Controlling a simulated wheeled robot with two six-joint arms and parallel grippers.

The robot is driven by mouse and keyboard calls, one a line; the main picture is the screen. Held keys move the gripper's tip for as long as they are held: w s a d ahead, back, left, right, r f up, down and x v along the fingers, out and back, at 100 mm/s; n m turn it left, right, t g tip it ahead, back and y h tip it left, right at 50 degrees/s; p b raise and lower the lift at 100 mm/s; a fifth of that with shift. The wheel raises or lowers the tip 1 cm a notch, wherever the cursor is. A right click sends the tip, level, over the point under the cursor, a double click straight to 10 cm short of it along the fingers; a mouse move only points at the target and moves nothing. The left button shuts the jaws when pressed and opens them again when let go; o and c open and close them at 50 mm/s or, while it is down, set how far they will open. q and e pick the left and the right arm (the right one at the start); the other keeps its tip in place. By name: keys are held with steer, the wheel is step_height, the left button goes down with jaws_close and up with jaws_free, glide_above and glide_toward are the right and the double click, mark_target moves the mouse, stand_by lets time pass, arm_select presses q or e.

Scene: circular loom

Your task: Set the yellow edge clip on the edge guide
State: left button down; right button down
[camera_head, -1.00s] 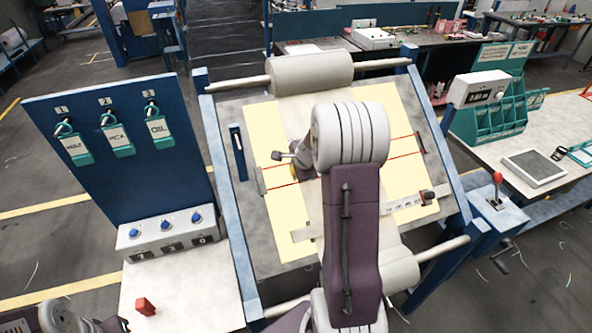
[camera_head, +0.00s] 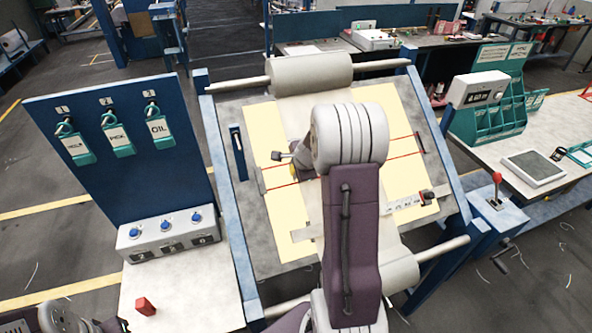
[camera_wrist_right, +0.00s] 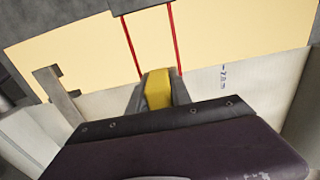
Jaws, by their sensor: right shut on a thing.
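The yellow edge clip (camera_wrist_right: 158,88) is between the fingers of my right gripper (camera_wrist_right: 158,90), which is shut on it, in the right wrist view. The clip lies over the edge where the cream sheet meets the pale web, near two red lines. In the head view only a small bit of the yellow clip (camera_head: 293,171) shows; my right arm hides most of the gripper (camera_head: 296,168). A dark grey bar (camera_head: 262,181) at the left ends of the red lines may be the edge guide; I cannot tell. My left gripper is not in view.
The sloped board (camera_head: 235,105) carries a roll (camera_head: 310,73) at its top. A ruler strip (camera_head: 405,202) lies low on the right. A blue panel with tags (camera_head: 115,180) and a button box (camera_head: 167,238) stand left.

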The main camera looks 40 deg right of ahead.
steer(key=c, duration=1.1)
jaws_free()
steer(key=shift+f, duration=0.15)
steer(key=shift+a+f, duration=0.1)
steer(key=shift+s+a+f, duration=0.1)
steer(key=shift+f, duration=0.05)
steer(key=v, duration=0.1)
steer(key=p+v, duration=0.1)
steer(key=v, duration=0.2)
steer(key=shift+d+r+p, duration=0.25)
steer(key=shift+r+p, duration=0.1)
steer(key=shift+r, duration=0.2)
steer(key=p+v, duration=0.1)
steer(key=v, duration=0.3)
steer(key=shift+s+a+r, duration=0.1)
steer(key=shift+s+r, duration=0.05)
steer(key=shift+r, duration=0.1)
